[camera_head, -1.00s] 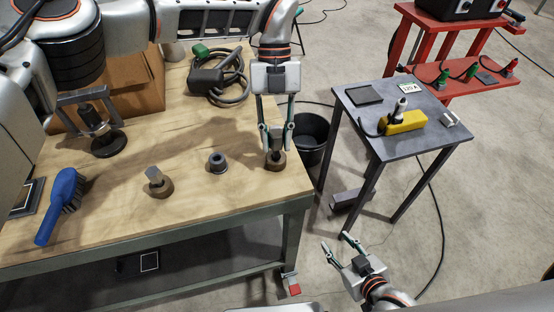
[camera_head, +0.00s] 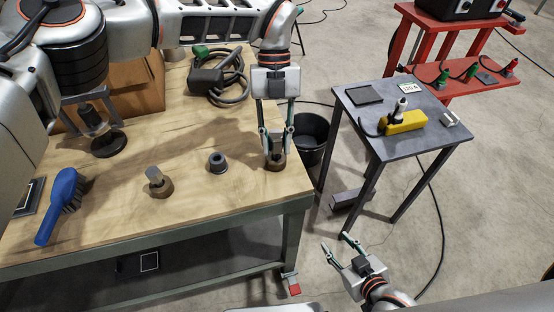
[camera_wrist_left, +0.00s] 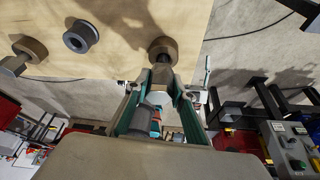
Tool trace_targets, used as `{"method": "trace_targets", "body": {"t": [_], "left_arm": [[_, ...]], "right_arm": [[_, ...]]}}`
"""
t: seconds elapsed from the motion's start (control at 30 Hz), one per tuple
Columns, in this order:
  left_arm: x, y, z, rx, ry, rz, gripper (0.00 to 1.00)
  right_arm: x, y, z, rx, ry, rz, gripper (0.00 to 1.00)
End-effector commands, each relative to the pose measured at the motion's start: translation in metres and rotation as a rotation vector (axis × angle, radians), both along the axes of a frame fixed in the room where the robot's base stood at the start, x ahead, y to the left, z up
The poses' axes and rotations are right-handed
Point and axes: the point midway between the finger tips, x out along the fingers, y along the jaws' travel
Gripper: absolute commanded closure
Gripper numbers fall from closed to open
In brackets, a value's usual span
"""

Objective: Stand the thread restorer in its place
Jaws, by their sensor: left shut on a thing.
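My left gripper (camera_head: 275,148) points down at the bench's right end, shut on a small grey block-like piece that I take to be the thread restorer (camera_wrist_left: 161,73). The fingers hide most of it. Its lower end is at a round brown base (camera_head: 276,163), which also shows in the left wrist view (camera_wrist_left: 163,48). I cannot tell whether it is fully seated there. My right gripper (camera_head: 335,241) is open and empty, low over the floor at the right of the bench.
A dark ring (camera_head: 217,162) and a grey block in a brown round base (camera_head: 158,185) stand to the left. A blue brush (camera_head: 63,200) lies further left. A coiled cable (camera_head: 222,82) lies behind. A black bucket (camera_head: 311,135) and grey side table (camera_head: 420,146) stand right.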

Motion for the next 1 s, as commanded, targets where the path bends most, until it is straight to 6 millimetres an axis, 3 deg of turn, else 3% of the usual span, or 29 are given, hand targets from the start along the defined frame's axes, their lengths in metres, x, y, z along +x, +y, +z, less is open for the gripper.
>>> {"method": "trace_targets", "body": {"t": [0.47, 0.5, 0.57, 0.8, 0.87, 1.0], "left_arm": [[-0.0003, -0.0002, -0.0038, 0.000, 0.001, 0.000, 1.00], [-0.0001, -0.0002, -0.0036, 0.000, 0.001, 0.000, 0.68], [-0.0001, -0.0002, -0.0035, 0.000, 0.000, 0.000, 0.56], [-0.0001, -0.0001, -0.0035, 0.000, 0.000, 0.000, 0.56], [-0.0002, 0.0000, -0.0038, 0.000, 0.000, 0.000, 0.44], [-0.0001, 0.0000, -0.0037, 0.000, 0.000, 0.000, 0.43]], "right_arm": [[0.0006, 0.0002, 0.0015, 0.001, -0.003, 0.000, 0.60], [0.0007, 0.0002, 0.0016, 0.001, -0.003, 0.000, 0.60], [0.0007, 0.0002, 0.0016, 0.001, -0.003, 0.000, 0.60], [0.0007, 0.0002, 0.0016, 0.001, -0.003, 0.000, 0.60], [0.0007, 0.0002, 0.0016, 0.001, -0.003, 0.000, 0.60], [0.0006, 0.0002, 0.0014, 0.001, -0.003, 0.000, 0.60]]}}
